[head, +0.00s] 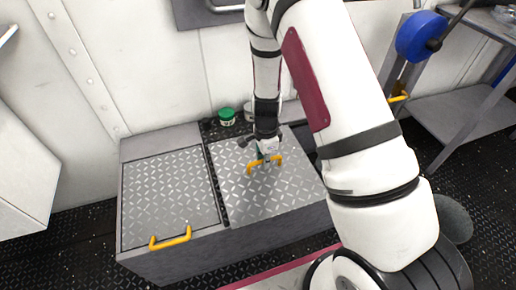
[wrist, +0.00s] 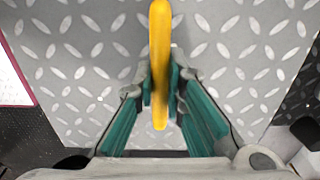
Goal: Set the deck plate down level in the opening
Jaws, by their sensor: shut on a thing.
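The deck plate (head: 285,197) is a grey diamond-tread sheet with a yellow handle (head: 250,167). It lies over the right part of a grey box-like base. My gripper (head: 265,158) is above its middle, shut on the handle. In the wrist view the teal fingers of my gripper (wrist: 161,98) close on both sides of the yellow handle (wrist: 160,40), with the plate (wrist: 225,45) filling most of the view behind. The opening is mostly hidden under the plate; a dark strip shows along the plate's left and back edges. I cannot tell whether the plate rests or hovers.
A second tread plate (head: 170,195) with a yellow handle (head: 170,238) lies on the left of the base (head: 225,250). A green-lidded tub (head: 226,116) stands behind the deck plate. The wall is close behind. A grey bench (head: 440,105) stands at right.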

